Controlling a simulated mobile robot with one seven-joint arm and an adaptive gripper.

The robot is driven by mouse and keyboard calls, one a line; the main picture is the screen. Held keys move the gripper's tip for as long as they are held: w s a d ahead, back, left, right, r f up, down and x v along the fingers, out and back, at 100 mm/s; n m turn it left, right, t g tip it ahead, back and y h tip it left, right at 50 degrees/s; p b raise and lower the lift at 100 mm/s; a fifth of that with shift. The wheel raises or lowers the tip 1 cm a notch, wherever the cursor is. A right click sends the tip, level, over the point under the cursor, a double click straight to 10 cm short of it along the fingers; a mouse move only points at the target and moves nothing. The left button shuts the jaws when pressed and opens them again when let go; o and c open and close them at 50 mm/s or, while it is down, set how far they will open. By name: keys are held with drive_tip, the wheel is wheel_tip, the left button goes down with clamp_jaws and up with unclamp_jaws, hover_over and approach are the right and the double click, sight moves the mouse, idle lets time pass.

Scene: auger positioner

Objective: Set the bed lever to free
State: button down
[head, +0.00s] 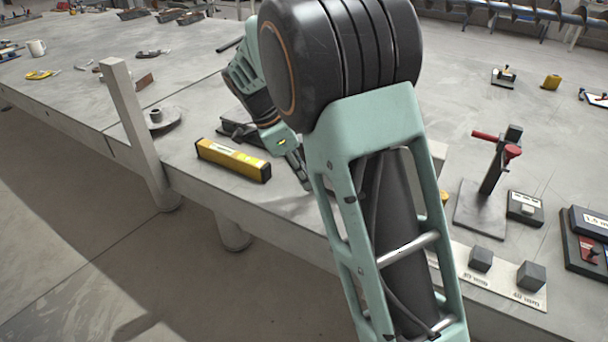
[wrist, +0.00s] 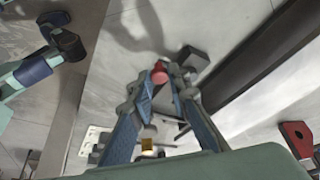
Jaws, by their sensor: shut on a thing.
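In the wrist view my gripper (wrist: 161,80) has its two blue-grey fingers closed around a small red knob (wrist: 158,74). The knob looks like the end of the bed lever, but the lever's shaft and markings cannot be made out. A dark block (wrist: 193,58) is just beyond the fingertips to the right. In the head view my arm covers much of the work spot. Part of my gripper (head: 299,170) shows at the table's front edge, and the red knob is hidden there.
A yellow spirit level (head: 233,160) lies left of my gripper. A grey post (head: 135,125) rises at the table edge. To the right are a stand with red handles (head: 490,180), a small dark box (head: 525,208) and a plate with grey cubes (head: 500,275).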

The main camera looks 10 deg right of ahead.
drive_tip(key=c, duration=1.8)
unclamp_jaws()
drive_tip(key=v, duration=1.2)
drive_tip(key=shift+s, duration=0.1)
